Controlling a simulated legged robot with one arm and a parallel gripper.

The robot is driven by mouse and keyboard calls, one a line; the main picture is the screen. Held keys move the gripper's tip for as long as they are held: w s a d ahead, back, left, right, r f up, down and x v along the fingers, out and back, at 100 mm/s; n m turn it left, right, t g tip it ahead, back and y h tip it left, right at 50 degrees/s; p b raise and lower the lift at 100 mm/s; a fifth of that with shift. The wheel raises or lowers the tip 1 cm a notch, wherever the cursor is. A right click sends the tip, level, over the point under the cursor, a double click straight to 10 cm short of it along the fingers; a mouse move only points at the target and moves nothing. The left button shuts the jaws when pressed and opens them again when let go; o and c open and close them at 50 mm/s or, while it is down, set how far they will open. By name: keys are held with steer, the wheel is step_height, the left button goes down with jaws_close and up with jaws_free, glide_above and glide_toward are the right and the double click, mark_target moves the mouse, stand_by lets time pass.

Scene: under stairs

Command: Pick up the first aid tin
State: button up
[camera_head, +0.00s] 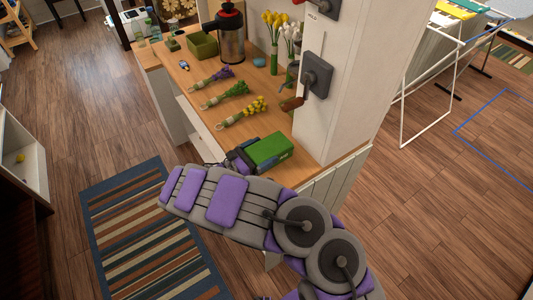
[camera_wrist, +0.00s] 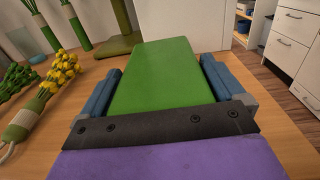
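The first aid tin seems to be the green box (camera_head: 268,149) lying near the front corner of the wooden counter. In the wrist view its flat green top (camera_wrist: 158,75) fills the middle, between the two blue fingers of my gripper (camera_wrist: 160,85). The fingers stand apart, one along each long side of the tin. They are very close to its sides, and I cannot tell whether they press on it. The near end of the tin is hidden behind the dark gripper plate. In the head view my gripper (camera_head: 240,156) reaches the tin from the left.
The wooden counter (camera_head: 290,172) holds bunches of yellow (camera_head: 243,112) and purple flowers behind the tin. A white pillar (camera_head: 345,75) with dark wall fittings rises close to the tin's right. A striped rug (camera_head: 150,235) lies on the floor at left.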

steer(key=shift+d, duration=0.15)
steer(key=c, duration=0.8)
steer(key=shift+r, duration=0.2)
steer(key=shift+r, duration=0.65)
step_height(320, 180, up, 2)
steer(key=shift+r+p, duration=0.25)
steer(key=shift+p, duration=0.5)
steer(key=s+d+p, duration=0.1)
steer(key=s+d, duration=0.1)
steer(key=s, duration=0.3)
steer(key=s+d+p, duration=0.1)
steer(key=s+d, duration=0.1)
steer(key=s, duration=0.2)
steer(key=s+d+r+p, duration=0.1)
steer(key=s+d, duration=0.1)
steer(key=s, duration=0.3)
steer(key=shift+s, duration=0.35)
